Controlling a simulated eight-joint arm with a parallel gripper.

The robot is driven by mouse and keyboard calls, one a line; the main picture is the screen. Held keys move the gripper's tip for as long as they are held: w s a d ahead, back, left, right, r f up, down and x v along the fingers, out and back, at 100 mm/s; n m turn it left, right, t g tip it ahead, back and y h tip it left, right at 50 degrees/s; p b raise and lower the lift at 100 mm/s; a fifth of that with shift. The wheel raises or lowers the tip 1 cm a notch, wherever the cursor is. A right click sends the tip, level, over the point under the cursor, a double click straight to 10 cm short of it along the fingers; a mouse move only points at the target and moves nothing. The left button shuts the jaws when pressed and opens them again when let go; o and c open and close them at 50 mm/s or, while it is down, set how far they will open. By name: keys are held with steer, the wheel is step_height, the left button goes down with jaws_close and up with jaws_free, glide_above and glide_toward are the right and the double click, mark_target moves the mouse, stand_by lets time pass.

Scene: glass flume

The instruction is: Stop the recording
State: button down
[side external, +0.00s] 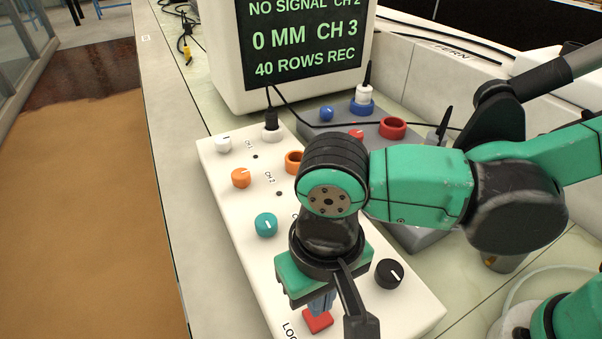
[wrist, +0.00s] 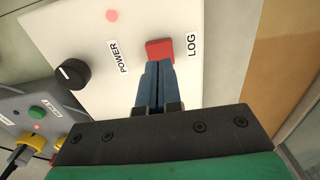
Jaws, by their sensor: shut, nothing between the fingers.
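The red square LOG button (side external: 318,321) is near the front end of the white control box (side external: 215,165). In the wrist view the red button (wrist: 159,50) sits beside the printed word LOG. My gripper (side external: 320,302) points down at the button, its fingers shut with nothing between them. In the wrist view the closed blue fingertips (wrist: 158,68) are at the button's near edge; I cannot tell whether they press it. The monitor (side external: 306,40) reads "NO SIGNAL CH 2", "0 MM CH 3" and "40 ROWS REC".
A black knob (side external: 388,274) stands right of my gripper, by the POWER label (wrist: 118,57). Orange (side external: 241,177) and teal (side external: 266,224) knobs line the box's left side. A grey box (side external: 408,148) with coloured sockets and cables lies behind. A sandy strip (side external: 80,200) runs at left.

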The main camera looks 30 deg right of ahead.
steer(key=shift+f, duration=1.05)
steer(key=shift+f, duration=0.1)
steer(key=shift+f, duration=0.8)
steer(key=shift+a, duration=0.1)
step_height(320, 180, up, 14)
steer(key=shift+r, duration=0.25)
